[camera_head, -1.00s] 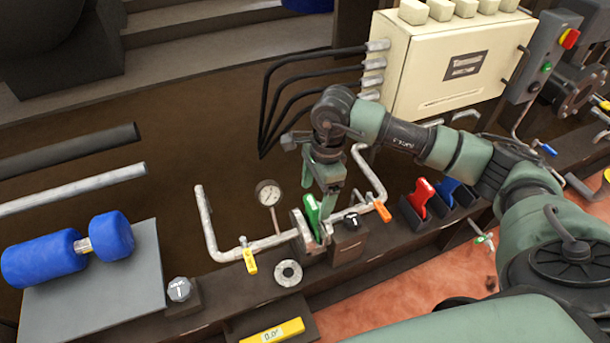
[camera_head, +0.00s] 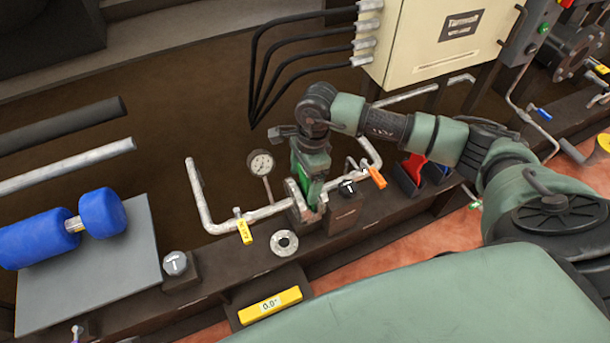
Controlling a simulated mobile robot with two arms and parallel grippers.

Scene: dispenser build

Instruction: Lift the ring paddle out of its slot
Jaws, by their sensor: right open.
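A bright green paddle handle (camera_head: 300,172) stands upright in the gap of the grey pipe (camera_head: 265,213); its lower part is hidden in the slot, so I cannot see whether it is a ring. My right gripper (camera_head: 313,192) points down over it, open, with its fingers beside the green handle and covering much of it. I cannot tell whether they touch it. My left gripper is out of view.
A pressure gauge (camera_head: 261,163) stands behind the pipe. A yellow-tagged valve (camera_head: 244,230), an orange lever (camera_head: 377,177) and a dark block with a knob (camera_head: 344,208) are close by. A metal ring (camera_head: 284,243) lies in front. A yellow level display (camera_head: 270,305) is nearer.

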